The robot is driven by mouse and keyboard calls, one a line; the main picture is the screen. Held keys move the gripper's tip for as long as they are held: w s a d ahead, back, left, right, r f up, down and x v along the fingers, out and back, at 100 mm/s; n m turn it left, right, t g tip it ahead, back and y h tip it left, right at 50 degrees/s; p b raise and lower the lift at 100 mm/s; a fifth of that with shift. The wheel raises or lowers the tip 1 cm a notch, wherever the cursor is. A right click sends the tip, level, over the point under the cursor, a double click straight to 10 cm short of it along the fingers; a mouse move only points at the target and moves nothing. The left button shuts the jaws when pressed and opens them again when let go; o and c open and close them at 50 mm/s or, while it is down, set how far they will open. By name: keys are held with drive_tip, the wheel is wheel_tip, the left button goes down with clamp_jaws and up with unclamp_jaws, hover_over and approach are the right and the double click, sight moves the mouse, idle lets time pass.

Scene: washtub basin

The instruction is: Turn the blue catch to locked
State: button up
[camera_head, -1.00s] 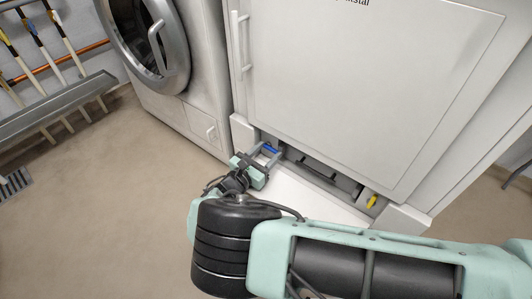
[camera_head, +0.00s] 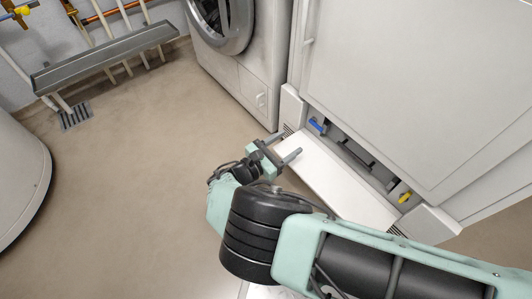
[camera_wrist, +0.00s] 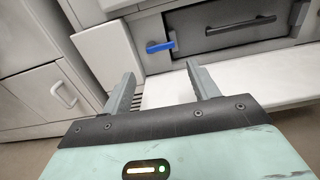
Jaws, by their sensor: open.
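The blue catch (camera_head: 318,126) sits at the left end of a recess low in the white appliance. In the wrist view the blue catch (camera_wrist: 160,46) is a small lever lying nearly level, beside a grey panel (camera_wrist: 228,24) with a dark handle. My gripper (camera_head: 290,145) is open and empty, its two fingers apart. It is in front of the recess, short of the catch and not touching it. In the wrist view my gripper (camera_wrist: 158,82) has the catch beyond and between its fingertips.
A yellow catch (camera_head: 405,197) is at the recess's right end. A white flap (camera_head: 335,184) lies below the recess. A washing machine (camera_head: 243,70) stands to the left. Open floor lies left of my arm.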

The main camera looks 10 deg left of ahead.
drive_tip(key=v, duration=0.7)
drive_tip(key=shift+s+a+p, duration=0.15)
drive_tip(key=shift+s+p, duration=0.1)
drive_tip(key=shift+p, duration=0.05)
